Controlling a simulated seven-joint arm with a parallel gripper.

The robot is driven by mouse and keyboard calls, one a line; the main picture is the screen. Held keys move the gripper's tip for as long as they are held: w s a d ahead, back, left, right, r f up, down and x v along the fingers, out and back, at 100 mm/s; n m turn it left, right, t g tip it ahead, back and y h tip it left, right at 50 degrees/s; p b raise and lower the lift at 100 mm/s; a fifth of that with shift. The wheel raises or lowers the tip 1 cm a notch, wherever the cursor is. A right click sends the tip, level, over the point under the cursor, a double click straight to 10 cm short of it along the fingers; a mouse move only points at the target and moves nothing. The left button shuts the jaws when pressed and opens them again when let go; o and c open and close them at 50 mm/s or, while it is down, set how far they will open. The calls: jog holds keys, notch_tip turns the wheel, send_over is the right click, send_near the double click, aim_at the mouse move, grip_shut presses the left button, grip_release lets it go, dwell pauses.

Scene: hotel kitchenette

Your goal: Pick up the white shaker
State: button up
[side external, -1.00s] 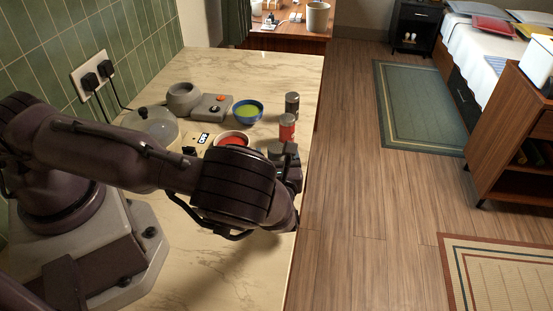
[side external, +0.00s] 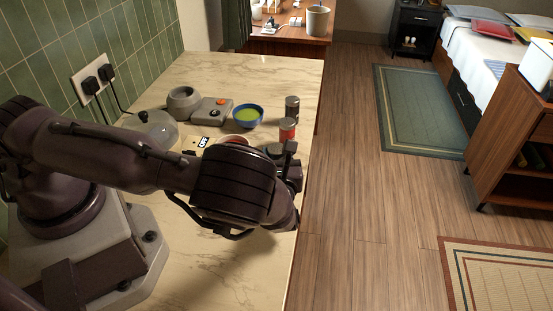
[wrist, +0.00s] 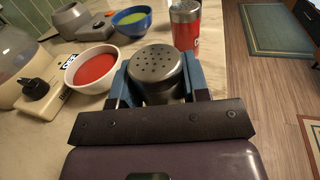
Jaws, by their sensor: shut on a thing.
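In the wrist view, a shaker with a perforated metal top (wrist: 156,66) stands between the two fingers of my gripper (wrist: 156,82). The gripper is shut on it. The shaker's body is hidden below its cap by the gripper, so I cannot see its color. In the side external view, my gripper (side external: 287,162) is at the counter's right edge, mostly hidden behind my wrist. Only a small grey piece of the shaker's top (side external: 274,149) shows there.
A red shaker (wrist: 186,26) stands just beyond the gripper, with a dark shaker (side external: 292,107) behind it. A bowl of red food (wrist: 93,68) is close on the left. A blue bowl of green food (side external: 248,115), a grey appliance (side external: 211,110) and a glass-lidded pot (side external: 152,128) stand farther off.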

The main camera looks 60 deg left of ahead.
aim_at(274, 149)
jog(key=r, duration=0.3)
jog(key=shift+s+r, duration=0.1)
jog(key=shift+s, duration=0.3)
jog(key=s+r+n, duration=0.1)
jog(key=s+r, duration=0.8)
jog(key=s, duration=0.4)
jog(key=w+a+f+n+g+y, duration=0.1)
jog(key=w+a+f+n, duration=0.1)
jog(key=n, duration=0.4)
jog(key=w+a+f+n+g+y, duration=0.1)
jog(key=w+a+n+y, duration=0.1)
jog(key=w+a+n, duration=0.2)
jog(key=w+a+f+n+y, duration=0.1)
jog(key=w+a+f+n, duration=0.1)
jog(key=w+a+n, duration=0.2)
jog(key=shift+w+f+n+g, duration=0.2)
jog(key=shift+w+n, duration=0.25)
jog(key=shift+n, duration=0.5)
jog(key=shift+w+f+n+g, duration=0.2)
jog(key=shift+w+n, duration=0.25)
jog(key=shift+n, duration=0.5)
jog(key=n+g, duration=0.1)
jog(key=n, duration=0.2)
jog(key=s+f+n+g, duration=0.1)
jog(key=n, duration=0.1)
jog(key=f+n+g+y, duration=0.1)
jog(key=n, duration=0.2)
jog(key=shift+s+a+f+n, duration=0.15)
jog(key=shift+s+f+n, duration=0.1)
jog(key=shift+n, duration=0.05)
